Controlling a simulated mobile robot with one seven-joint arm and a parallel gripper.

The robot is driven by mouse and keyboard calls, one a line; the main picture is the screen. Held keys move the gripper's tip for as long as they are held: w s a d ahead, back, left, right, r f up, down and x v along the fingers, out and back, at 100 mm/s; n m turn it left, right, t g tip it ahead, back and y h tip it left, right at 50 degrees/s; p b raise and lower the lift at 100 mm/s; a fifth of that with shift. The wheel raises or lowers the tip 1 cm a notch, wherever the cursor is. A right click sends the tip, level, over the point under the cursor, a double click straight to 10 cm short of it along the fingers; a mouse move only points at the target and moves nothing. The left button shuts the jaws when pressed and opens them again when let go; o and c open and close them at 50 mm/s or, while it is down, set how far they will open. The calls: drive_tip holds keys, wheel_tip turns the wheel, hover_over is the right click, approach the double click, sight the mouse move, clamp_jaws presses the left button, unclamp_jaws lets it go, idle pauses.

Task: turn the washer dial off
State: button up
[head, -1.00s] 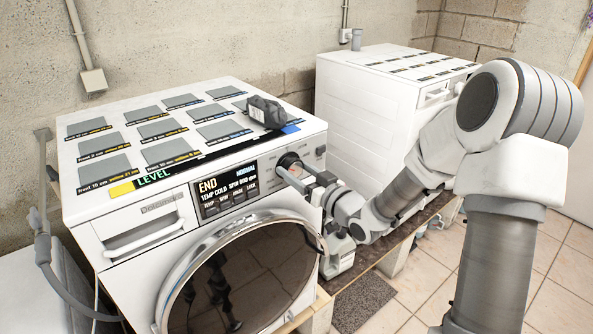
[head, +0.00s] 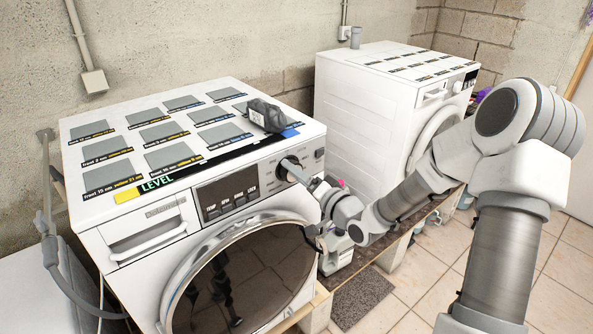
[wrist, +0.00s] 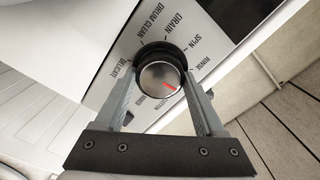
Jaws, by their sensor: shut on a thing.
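The washer (head: 110,247) is the white front-loader at the left, with a round dark door. Its silver dial (wrist: 160,77) sits in a black collar on the control panel, ringed by printed programme names. A red mark on the dial's face points to the lower right in the wrist view. My gripper (wrist: 161,84) is shut on the dial, one finger on each side. The washer's display (head: 223,190) is dark, with no lit text.
A second white machine (head: 350,120) stands behind to the right. A dark grey object (head: 267,115) lies on the washer's top near the dial, among flat grey labelled patches. A detergent drawer (head: 148,232) is left of the display. A dark mat (head: 362,301) lies on the tiled floor.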

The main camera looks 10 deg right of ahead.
drive_tip(key=shift+m, duration=0.6)
drive_tip(key=o, duration=1.3)
drive_tip(key=shift+o, duration=0.2)
drive_tip(key=shift+s+d, duration=0.1)
drive_tip(key=b+v, duration=0.1)
drive_tip(key=v, duration=1.6)
